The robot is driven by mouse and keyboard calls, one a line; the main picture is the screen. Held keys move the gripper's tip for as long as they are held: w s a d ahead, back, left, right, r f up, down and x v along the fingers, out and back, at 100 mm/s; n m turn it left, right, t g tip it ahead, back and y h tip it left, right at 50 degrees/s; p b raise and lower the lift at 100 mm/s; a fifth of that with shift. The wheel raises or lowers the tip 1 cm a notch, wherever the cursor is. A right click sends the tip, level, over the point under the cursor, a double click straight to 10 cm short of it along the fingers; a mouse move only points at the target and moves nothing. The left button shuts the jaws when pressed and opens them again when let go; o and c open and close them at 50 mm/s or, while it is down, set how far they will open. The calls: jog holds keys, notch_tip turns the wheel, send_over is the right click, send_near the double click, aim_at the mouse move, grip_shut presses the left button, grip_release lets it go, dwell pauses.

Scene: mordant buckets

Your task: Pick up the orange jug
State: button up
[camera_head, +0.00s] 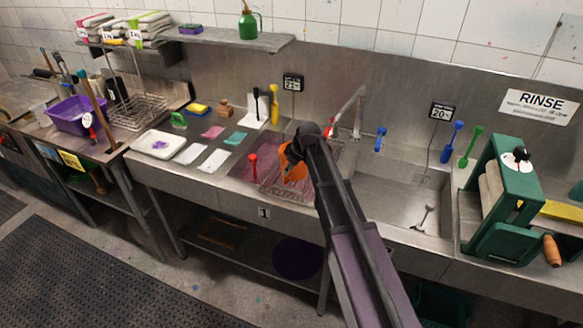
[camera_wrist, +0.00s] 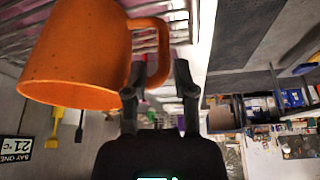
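The orange jug (camera_head: 290,166) is in the left sink basin in the head view, partly hidden behind my arm's end. In the wrist view the jug (camera_wrist: 85,50) fills the upper left, and its handle (camera_wrist: 163,52) points toward my gripper (camera_wrist: 160,72). My gripper is open. One finger is on the body side of the handle's outer bar and the other is beyond it, with gaps visible. Whether a finger touches the handle is unclear. In the head view my gripper (camera_head: 297,150) is at the jug, its fingers hard to make out.
The left basin (camera_head: 262,180) has a pinkish rack and a red-handled tool (camera_head: 253,166). A faucet (camera_head: 352,108) rises behind. The right basin (camera_head: 385,190) holds a small grey tool. A green press (camera_head: 500,200) stands at the right; trays and cloths lie left.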

aim_at(285, 181)
jog(key=shift+f, duration=0.1)
jog(key=b+x, duration=0.3)
jog(key=shift+s, duration=0.15)
jog(key=shift+s+b+x, duration=0.2)
jog(key=shift+b+x, duration=0.8)
jog(key=shift+w, duration=0.2)
grip_shut()
